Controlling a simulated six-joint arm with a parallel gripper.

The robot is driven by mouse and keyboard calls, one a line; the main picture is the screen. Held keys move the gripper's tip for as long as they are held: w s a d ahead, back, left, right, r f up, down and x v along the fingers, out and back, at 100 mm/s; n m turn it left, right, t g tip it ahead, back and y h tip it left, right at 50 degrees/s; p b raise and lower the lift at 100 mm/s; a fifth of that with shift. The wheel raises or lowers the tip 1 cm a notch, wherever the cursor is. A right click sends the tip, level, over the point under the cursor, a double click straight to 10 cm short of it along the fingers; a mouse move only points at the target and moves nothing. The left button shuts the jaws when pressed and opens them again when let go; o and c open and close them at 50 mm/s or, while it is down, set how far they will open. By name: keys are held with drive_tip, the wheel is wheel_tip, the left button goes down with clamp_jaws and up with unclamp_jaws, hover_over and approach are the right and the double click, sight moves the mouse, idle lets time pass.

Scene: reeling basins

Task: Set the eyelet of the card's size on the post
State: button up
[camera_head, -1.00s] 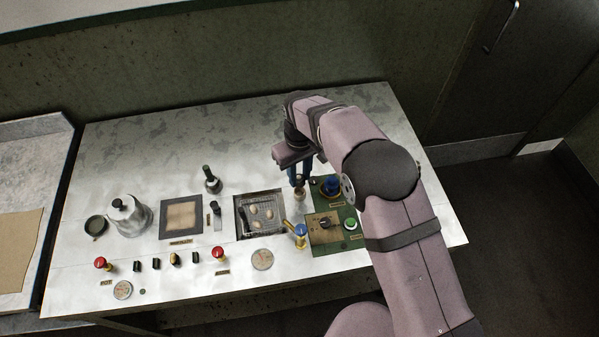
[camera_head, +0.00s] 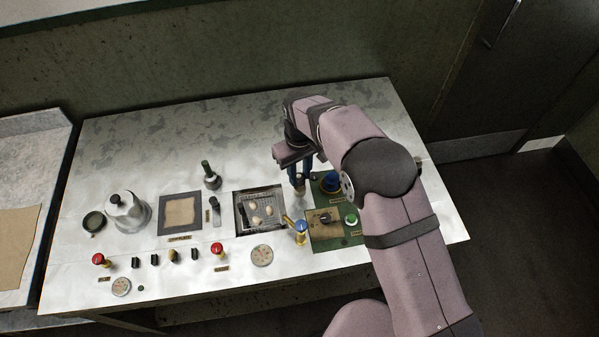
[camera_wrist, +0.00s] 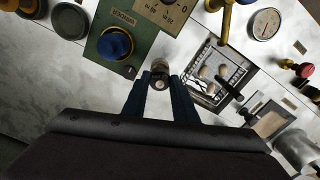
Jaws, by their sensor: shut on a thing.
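My gripper (camera_head: 299,184) has its two blue fingers pointing down over the bench, just left of the green panel. In the wrist view the fingers (camera_wrist: 159,88) are closed around a small round piece (camera_wrist: 158,82) with a dark body and a pale centre. A tan, cylindrical part (camera_wrist: 160,65) shows just beyond it. I cannot tell whether this piece is an eyelet or the post, or whether the two parts touch. No readable size card shows.
A brass lever with a blue top (camera_head: 301,226) stands by the basin (camera_head: 239,216) holding pale cocoons. Dark round items (camera_wrist: 70,20) lie beyond the panel. The bench's back is clear.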

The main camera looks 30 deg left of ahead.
drive_tip(key=shift+f+b, duration=0.95)
drive_tip(key=shift+f, duration=0.5)
idle(2.1)
drive_tip(key=o, duration=1.1)
drive_tip(key=shift+o, duration=0.7)
drive_tip(key=o, duration=0.3)
drive_tip(key=shift+o, duration=0.2)
drive_tip(key=shift+r+p, duration=2.3)
drive_tip(key=shift+r, duration=1.25)
